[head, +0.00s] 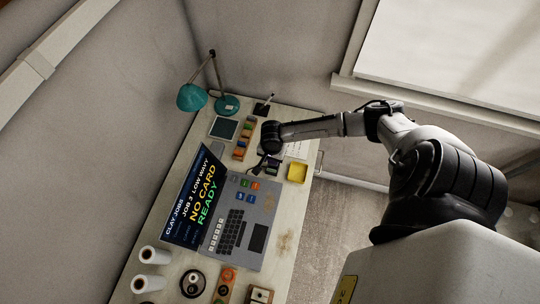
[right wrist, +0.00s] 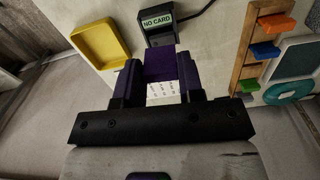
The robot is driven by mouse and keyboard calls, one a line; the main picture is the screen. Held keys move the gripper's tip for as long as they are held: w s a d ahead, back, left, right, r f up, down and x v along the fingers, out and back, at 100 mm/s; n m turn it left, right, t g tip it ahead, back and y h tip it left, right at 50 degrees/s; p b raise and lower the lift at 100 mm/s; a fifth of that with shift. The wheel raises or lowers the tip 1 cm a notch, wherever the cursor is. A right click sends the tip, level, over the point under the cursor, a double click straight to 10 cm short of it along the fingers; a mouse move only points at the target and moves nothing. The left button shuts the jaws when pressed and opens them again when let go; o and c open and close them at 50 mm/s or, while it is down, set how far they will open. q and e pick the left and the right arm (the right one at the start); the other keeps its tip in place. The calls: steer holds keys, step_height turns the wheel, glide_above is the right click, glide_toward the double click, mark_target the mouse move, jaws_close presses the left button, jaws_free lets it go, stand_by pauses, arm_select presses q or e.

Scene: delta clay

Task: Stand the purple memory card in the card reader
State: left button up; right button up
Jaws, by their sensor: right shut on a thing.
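The purple memory card (right wrist: 160,67), with a white printed label, is held between the two dark fingers of my right gripper (right wrist: 157,84) in the right wrist view. The card reader (right wrist: 158,24) is a small black box with a cable, and its display reads NO CARD. The card's far end appears right by the near side of the reader; I cannot tell whether they touch. In the head view my right gripper (head: 262,160) is low over the desk beside the reader (head: 273,166), and the card is too small to make out. My left gripper is not in view.
A yellow tray (right wrist: 101,42) lies beside the reader. A wooden rack (right wrist: 246,48) with orange, blue and green cards stands on its other side. In the head view a laptop (head: 258,238) shows NO CARD, and a teal lamp (head: 192,98) stands at the back.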

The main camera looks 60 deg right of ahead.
steer(key=shift+s+d, duration=0.1)
steer(key=shift+d, duration=0.25)
step_height(320, 180, down, 3)
steer(key=n+b, duration=0.1)
steer(key=b, duration=0.3)
steer(key=shift+d+f, duration=0.1)
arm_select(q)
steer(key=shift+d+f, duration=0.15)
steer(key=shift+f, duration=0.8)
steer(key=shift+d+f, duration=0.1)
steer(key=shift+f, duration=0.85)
arm_select(e)
steer(key=shift+f, duration=0.65)
arm_select(q)
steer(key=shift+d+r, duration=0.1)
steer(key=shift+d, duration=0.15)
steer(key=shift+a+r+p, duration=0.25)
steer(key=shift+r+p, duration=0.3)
steer(key=shift+p, duration=0.25)
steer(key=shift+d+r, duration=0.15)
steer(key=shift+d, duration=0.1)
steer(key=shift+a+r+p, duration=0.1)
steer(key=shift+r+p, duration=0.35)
steer(key=shift+p, duration=0.15)
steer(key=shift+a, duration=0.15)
